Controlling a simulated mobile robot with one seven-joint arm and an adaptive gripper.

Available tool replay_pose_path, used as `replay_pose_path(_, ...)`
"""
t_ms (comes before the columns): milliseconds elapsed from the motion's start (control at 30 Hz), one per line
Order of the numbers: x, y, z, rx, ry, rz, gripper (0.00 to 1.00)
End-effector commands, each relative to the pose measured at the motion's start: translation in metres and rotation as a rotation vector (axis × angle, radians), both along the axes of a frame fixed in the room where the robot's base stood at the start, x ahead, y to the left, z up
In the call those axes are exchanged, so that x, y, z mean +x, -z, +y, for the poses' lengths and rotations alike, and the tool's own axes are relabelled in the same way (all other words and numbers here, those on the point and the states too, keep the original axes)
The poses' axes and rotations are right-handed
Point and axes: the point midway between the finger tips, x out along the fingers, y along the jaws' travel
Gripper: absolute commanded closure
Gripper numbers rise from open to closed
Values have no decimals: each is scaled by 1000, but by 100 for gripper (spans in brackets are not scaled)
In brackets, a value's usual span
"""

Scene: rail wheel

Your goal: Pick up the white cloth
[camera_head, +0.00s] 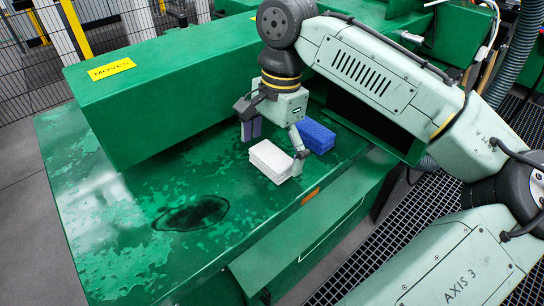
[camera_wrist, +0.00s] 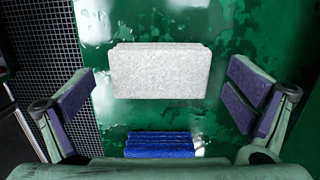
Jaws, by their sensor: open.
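The white cloth (camera_head: 272,160) is a folded, block-like stack lying on the green machine's flat top (camera_head: 140,215). In the wrist view the white cloth (camera_wrist: 158,72) lies ahead of the fingers, near the upper middle. My gripper (camera_head: 272,140) is open and empty, with its fingers spread to either side of the cloth in the head view. In the wrist view my gripper (camera_wrist: 158,105) shows purple pads wide apart, with no contact on the cloth visible. One finger partly covers the cloth's right end in the head view.
A blue cloth (camera_head: 315,136) lies close behind and right of the white one; the wrist view shows it (camera_wrist: 160,145) nearer the palm. A green beam (camera_head: 170,95) labelled "MOVES" rises behind. A dark wet patch (camera_head: 190,213) marks the clear top at left. Dark grating (camera_head: 400,225) lies beyond the edge.

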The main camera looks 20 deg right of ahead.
Motion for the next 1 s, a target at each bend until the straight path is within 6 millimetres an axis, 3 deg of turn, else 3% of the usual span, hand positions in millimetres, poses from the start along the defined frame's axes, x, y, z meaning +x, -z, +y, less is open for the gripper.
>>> replay_pose_path(133,-1,12,1,0,0,0,2)
replay_pose_path(367,-1,13,1,0,0,0,2)
replay_pose_path(1000,-1,13,1,0,0,0,45)
